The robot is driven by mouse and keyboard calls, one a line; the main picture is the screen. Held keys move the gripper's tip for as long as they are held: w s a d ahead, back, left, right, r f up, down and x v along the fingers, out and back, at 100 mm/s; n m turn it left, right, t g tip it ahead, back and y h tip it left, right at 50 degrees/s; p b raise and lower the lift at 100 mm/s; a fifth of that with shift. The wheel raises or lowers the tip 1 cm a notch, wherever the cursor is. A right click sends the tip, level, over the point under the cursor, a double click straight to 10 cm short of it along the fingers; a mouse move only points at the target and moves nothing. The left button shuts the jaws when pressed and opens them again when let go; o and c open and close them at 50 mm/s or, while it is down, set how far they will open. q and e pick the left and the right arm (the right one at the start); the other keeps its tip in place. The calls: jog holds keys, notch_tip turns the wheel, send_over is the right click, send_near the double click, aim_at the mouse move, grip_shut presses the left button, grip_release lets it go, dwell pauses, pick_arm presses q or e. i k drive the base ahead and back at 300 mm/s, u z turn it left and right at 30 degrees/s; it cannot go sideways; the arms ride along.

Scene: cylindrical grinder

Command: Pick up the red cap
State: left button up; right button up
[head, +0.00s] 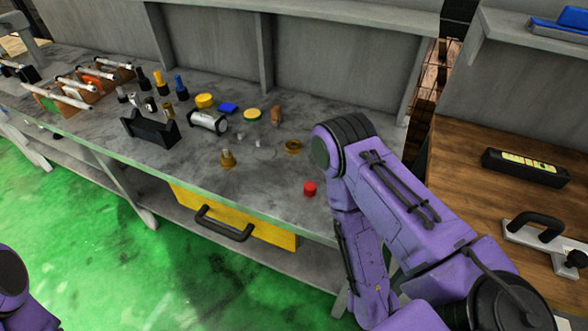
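The red cap (310,188) stands on the grey workbench (275,200) near its front edge, just left of my purple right arm. The cap is small and looks round with a flat top. Nothing is touching it that I can see. My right arm comes in from the lower right, bends at the top and runs back down past the bench edge. Its gripper does not show. Only a small part of my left arm shows at the lower left edge, and its gripper is out of view.
A brass fitting (227,159), a brass ring (293,146) and a brown piece (276,115) are on the bench. A black holder (150,130) and several tools are farther left. A yellow drawer (255,229) is below. A wooden table (470,160) is at the right.

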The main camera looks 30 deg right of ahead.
aim_at(310, 186)
jog(key=z, duration=0.55)
jog(key=k, duration=1.3)
jog(key=i, duration=0.45)
jog(key=u, duration=0.75)
jog(key=i, duration=1.4)
jog(key=z, duration=1.85)
